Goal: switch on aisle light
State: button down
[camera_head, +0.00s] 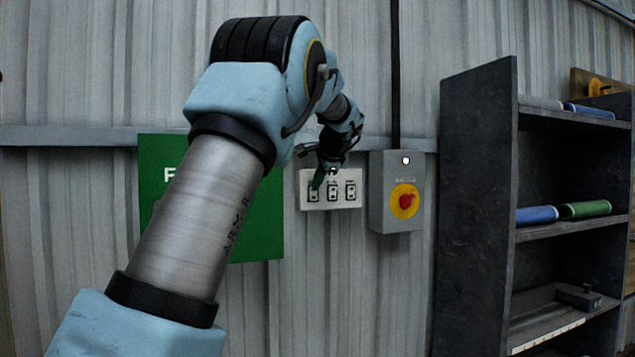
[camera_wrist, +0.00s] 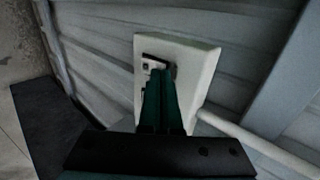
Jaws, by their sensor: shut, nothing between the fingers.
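A white switch panel (camera_head: 331,189) with three rocker switches in a row is fixed to the corrugated wall. My gripper (camera_head: 317,184) is shut and empty, with its green fingertips at the leftmost switch (camera_head: 313,194). In the wrist view the shut fingers (camera_wrist: 161,78) reach to the face of the white panel (camera_wrist: 200,62) and cover part of a switch. I cannot tell whether the tips touch the switch. Small labels above the switches are too small to read.
A grey box with a red knob on a yellow disc (camera_head: 404,201) is right of the panel. A green sign (camera_head: 262,222) is partly behind my arm. A dark shelf unit (camera_head: 475,200) with blue and green rolls (camera_head: 584,209) stands at the right.

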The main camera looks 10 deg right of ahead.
jog(key=shift+r+p, duration=0.8)
jog(key=shift+s, duration=0.1)
